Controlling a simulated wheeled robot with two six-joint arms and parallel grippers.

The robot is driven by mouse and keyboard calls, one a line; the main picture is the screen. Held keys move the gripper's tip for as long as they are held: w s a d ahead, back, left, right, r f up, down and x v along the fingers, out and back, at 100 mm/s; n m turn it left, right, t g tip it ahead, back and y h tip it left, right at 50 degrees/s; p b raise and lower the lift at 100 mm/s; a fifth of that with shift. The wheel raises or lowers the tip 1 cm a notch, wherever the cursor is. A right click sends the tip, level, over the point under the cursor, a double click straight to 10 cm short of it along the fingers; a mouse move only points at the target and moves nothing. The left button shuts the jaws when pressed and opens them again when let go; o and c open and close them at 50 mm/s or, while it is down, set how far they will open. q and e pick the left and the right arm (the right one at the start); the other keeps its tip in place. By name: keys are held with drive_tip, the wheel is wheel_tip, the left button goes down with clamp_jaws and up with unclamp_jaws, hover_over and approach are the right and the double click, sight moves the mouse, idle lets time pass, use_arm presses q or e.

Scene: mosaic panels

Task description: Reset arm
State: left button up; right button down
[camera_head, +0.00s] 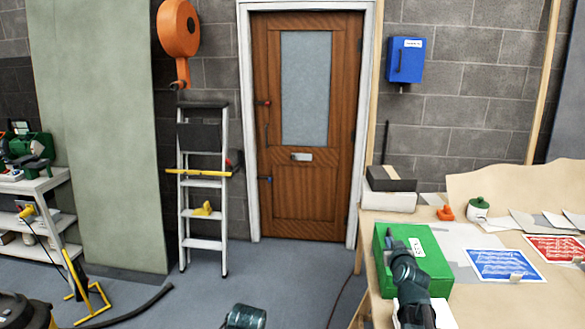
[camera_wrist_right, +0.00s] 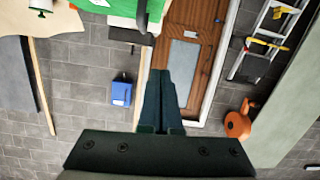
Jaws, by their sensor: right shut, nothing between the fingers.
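My right arm comes in at the lower right of the head view. Its dark gripper (camera_head: 389,240) shows in front of the green box (camera_head: 428,249) on the workbench; I cannot tell whether it touches the box. In the right wrist view the fingers (camera_wrist_right: 161,78) lie together with nothing between them. That view is upside down, with the green box (camera_wrist_right: 92,5) at its top edge. A dark rounded part, likely of my left arm, shows at the bottom middle of the head view. No left gripper fingers show.
The workbench (camera_head: 490,296) carries a red sheet (camera_head: 555,248), a blue sheet (camera_head: 503,265) and a lidded pot (camera_head: 478,209). A stepladder (camera_head: 203,185) leans beside the wooden door (camera_head: 305,190). A blue wall box (camera_head: 405,60) hangs right of it. The floor before the door is mostly clear.

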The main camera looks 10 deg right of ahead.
drive_tip(key=s+a+f+n+g+y, duration=0.1)
drive_tip(key=s+a+f+g+y, duration=0.2)
drive_tip(key=a, duration=0.5)
drive_tip(key=s+a+f+n+g, duration=0.25)
drive_tip(key=a+f, duration=0.25)
drive_tip(key=a, duration=0.3)
drive_tip(key=s+a+f+n+g+y, duration=0.15)
drive_tip(key=s+a+f, duration=0.25)
drive_tip(key=a, duration=0.5)
drive_tip(key=s+a+f+g+h, duration=0.1)
drive_tip(key=s+a+f+g, duration=0.1)
drive_tip(key=s, duration=0.7)
drive_tip(key=s+a+f+g+h, duration=0.2)
drive_tip(key=s+a+g, duration=0.3)
drive_tip(key=s, duration=0.4)
drive_tip(key=shift+s+a+g, duration=0.2)
drive_tip(key=shift+s+g, duration=0.1)
drive_tip(key=shift+g, duration=0.1)
